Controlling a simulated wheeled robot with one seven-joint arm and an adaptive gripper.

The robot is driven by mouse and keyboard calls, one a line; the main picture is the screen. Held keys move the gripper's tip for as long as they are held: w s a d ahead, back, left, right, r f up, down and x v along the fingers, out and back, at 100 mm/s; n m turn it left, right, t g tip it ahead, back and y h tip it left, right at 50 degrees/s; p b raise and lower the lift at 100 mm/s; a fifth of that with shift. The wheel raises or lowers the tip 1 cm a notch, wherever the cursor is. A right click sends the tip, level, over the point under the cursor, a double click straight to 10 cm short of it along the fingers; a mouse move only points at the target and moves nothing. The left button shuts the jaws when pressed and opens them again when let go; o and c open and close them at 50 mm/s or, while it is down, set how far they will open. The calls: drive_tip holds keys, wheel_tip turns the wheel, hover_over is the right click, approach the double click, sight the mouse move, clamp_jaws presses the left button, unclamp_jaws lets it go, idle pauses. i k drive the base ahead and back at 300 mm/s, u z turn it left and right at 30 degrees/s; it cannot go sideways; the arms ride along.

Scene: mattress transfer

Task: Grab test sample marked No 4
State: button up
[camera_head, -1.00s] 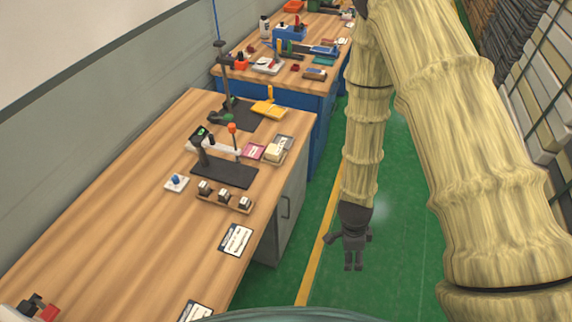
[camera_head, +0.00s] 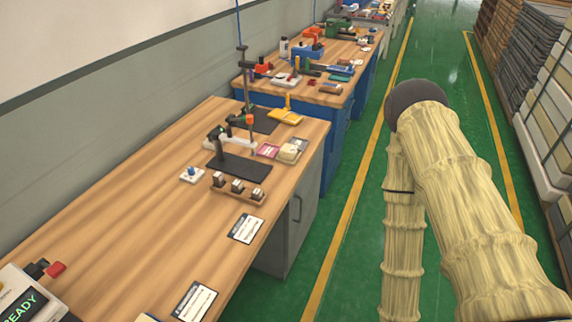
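No marking that reads No 4 can be made out, so I cannot tell which thing is that sample. A small wooden rack (camera_head: 222,191) with three dark blocks with pale tops stands on the near workbench (camera_head: 150,230). Behind it are a black test stand (camera_head: 240,165), a pink card (camera_head: 267,151) and a cream block (camera_head: 288,152) at the bench's right edge. Two white printed cards, a farther one (camera_head: 246,228) and a nearer one (camera_head: 195,301), lie toward the front. My gripper is out of view; my arm hangs over the floor right of the bench.
A device reading "READY" (camera_head: 28,302) stands at the lower left. A small white button box (camera_head: 192,175) sits left of the rack. A second, blue-sided bench (camera_head: 335,125) with tools stands beyond. Stacked mattresses (camera_head: 525,60) line the right. The green aisle (camera_head: 345,255) between is clear.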

sight(288, 152)
drive_tip(key=k, duration=0.1)
drive_tip(key=z, duration=1.35)
drive_tip(key=i, duration=1.15)
drive_tip(key=u, duration=2.15)
